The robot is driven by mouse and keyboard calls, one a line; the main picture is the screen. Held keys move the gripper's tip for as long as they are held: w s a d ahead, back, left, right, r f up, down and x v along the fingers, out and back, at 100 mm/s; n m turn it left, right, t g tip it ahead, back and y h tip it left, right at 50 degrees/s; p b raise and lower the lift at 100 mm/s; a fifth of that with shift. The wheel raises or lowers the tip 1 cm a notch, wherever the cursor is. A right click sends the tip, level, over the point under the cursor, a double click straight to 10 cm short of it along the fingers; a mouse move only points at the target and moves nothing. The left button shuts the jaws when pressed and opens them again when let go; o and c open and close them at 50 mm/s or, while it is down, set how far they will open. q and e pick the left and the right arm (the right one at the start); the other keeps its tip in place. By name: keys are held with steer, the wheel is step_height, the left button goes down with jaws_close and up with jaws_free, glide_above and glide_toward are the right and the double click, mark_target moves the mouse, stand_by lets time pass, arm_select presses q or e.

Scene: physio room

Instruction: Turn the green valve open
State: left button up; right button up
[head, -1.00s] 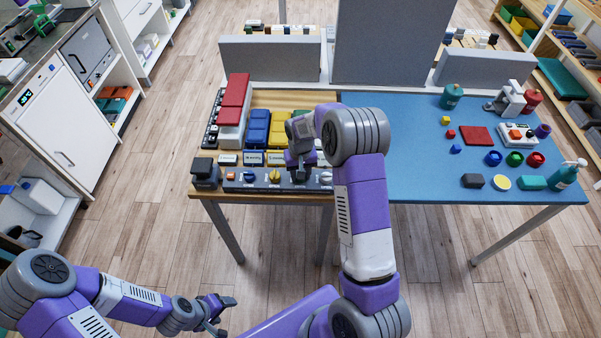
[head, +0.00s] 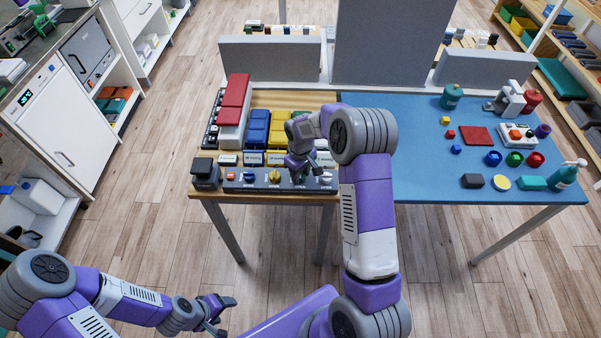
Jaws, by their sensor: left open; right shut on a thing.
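The grey control panel (head: 232,186) lies along the front edge of the wooden half of the table and bears several small valves or knobs. The green valve (head: 301,178) is near the right part of the panel, mostly hidden by my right gripper (head: 300,176). My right gripper points down over it and is shut on it. How far the valve is turned cannot be seen. My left gripper (head: 224,311) is open and empty, low in front of the table, well away from the panel.
A blue knob (head: 249,177) and a yellow knob (head: 274,176) sit on the panel, left of the green valve. A dark box (head: 205,170) stands at its left end. Coloured blocks stand behind. The blue mat (head: 420,180) at right has free room nearby.

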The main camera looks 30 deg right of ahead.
stand_by(0.3)
steer(key=o, duration=1.1)
steer(key=shift+c, duration=0.2)
step_height(320, 180, up, 8)
steer(key=shift+f+p, duration=0.2)
steer(key=shift+p, duration=0.3)
